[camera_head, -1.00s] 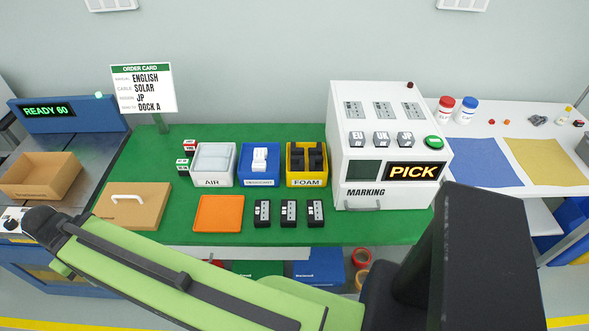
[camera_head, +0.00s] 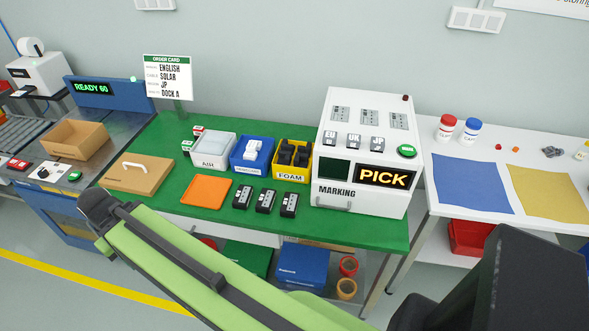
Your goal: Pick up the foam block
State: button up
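The foam blocks are black pieces (camera_head: 293,152) in the yellow bin (camera_head: 292,174) labelled FOAM, on the green table. The bin stands between the blue bin and the white marking machine. My arm reaches across the front of the picture toward the left. Its dark end, my gripper (camera_head: 97,207), is in front of the table's left part, well to the left of the foam bin and nearer the camera. Its fingers cannot be made out, so whether it is open or shut is unclear.
The white marking machine (camera_head: 364,130) stands right of the foam bin. The blue bin (camera_head: 243,167) and AIR bin (camera_head: 209,165) stand left. An open cardboard box (camera_head: 75,140) sits further left.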

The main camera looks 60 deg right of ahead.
aim_at(285, 156)
jog(key=z, duration=0.15)
jog(key=i, duration=0.9)
jog(key=u, duration=0.05)
